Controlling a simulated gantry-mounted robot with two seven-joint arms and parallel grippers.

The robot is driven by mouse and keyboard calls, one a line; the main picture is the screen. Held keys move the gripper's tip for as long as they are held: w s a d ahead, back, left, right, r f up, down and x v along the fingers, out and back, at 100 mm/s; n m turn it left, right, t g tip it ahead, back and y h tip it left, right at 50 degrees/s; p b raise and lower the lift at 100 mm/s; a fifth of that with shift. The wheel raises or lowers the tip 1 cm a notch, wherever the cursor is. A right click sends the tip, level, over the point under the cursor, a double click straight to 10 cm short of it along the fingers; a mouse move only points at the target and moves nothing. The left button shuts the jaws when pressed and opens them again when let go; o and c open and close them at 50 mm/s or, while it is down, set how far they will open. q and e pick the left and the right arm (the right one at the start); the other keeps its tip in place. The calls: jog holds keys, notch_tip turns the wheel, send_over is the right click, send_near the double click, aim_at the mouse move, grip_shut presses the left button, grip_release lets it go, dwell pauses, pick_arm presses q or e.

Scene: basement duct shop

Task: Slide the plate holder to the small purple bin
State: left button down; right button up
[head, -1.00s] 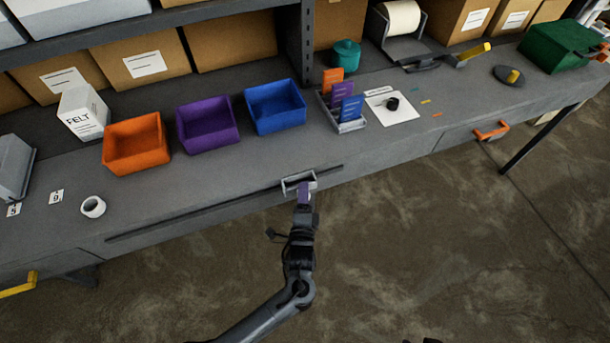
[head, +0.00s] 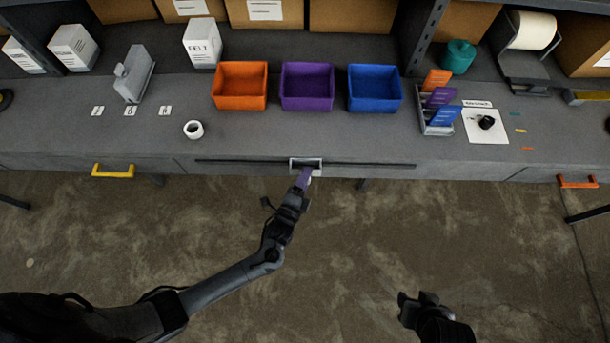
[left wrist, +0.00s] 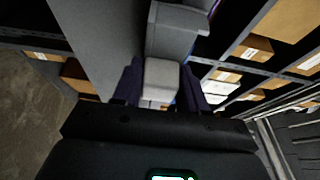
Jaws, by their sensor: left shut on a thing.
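The plate holder (head: 293,165) is a small light-grey metal frame on the dark rail (head: 370,164) along the bench's front edge. It stands straight in front of the small purple bin (head: 307,102), at about the rail's middle. My left gripper (head: 304,178) is shut on the holder from the front. In the left wrist view, its purple fingers (left wrist: 160,85) close around a pale grey block (left wrist: 161,76), part of the holder. The exact finger contact is partly hidden. My right gripper (head: 418,300) hangs over the floor, away from the bench; its jaw opening is unclear.
An orange bin (head: 240,103) and a blue bin (head: 375,105) flank the purple one. A white roll (head: 193,130) sits left, behind the rail. A card rack (head: 438,128) stands right. The bench strip between bins and rail is clear.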

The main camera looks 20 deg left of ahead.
pick_arm(q)
jog(key=shift+s+a+f, duration=0.1)
jog(key=shift+a+f, duration=0.05)
jog(key=shift+f, duration=0.05)
jog(key=c, duration=0.7)
grip_release()
jog(key=shift+r, duration=0.1)
jog(key=s, duration=1)
jog(key=shift+s, duration=0.35)
